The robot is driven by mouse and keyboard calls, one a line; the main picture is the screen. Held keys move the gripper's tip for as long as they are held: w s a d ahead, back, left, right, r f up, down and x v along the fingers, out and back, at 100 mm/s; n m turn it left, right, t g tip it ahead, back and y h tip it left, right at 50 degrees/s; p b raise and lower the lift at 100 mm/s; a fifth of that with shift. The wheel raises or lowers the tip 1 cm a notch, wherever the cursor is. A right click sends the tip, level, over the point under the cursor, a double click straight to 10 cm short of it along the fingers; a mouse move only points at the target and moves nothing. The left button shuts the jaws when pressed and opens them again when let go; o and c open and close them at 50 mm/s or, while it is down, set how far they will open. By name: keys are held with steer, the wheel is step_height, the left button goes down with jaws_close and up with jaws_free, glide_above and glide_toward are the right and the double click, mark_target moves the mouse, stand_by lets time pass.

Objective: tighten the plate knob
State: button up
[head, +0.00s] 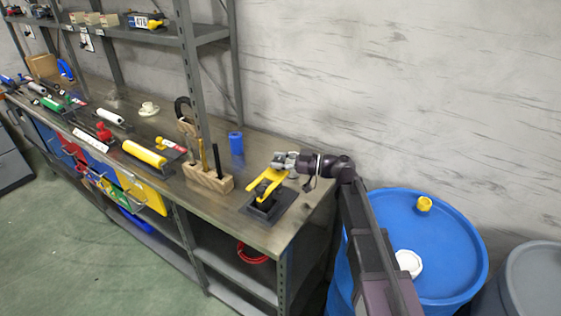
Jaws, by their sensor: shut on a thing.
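My gripper (279,163) is at the end of my dark arm, over the right end of the workbench. It is shut on the upper right part of a yellow forked piece (262,186). Two yellow prongs point down and left from it. They reach over a dark plate (287,197) with a raised black block, lying near the bench's front right corner. From here I cannot tell whether the prongs touch the block. I cannot make out a separate knob on the plate; the gripper and the yellow piece cover part of it.
A wooden block (207,179) with upright tools and a blue cylinder (236,143) stand left of the plate. A shelf post (195,75) rises behind the wooden block. Blue drum (450,235) stands right of the bench. More tools line the bench leftward.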

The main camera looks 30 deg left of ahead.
steer(key=shift+s+m+t, duration=0.2)
steer(key=shift+m+t, duration=0.3)
steer(key=shift+t, duration=0.3)
steer(key=shift+w+m+t, duration=0.1)
steer(key=shift+m+t, duration=0.2)
steer(key=shift+t, duration=0.1)
steer(key=o, duration=1.2)
steer(key=shift+c, duration=0.2)
steer(key=shift+w+d, duration=0.1)
steer(key=shift+d, duration=0.35)
steer(key=w+d, duration=0.1)
steer(key=d, duration=1)
steer(key=shift+w, duration=0.25)
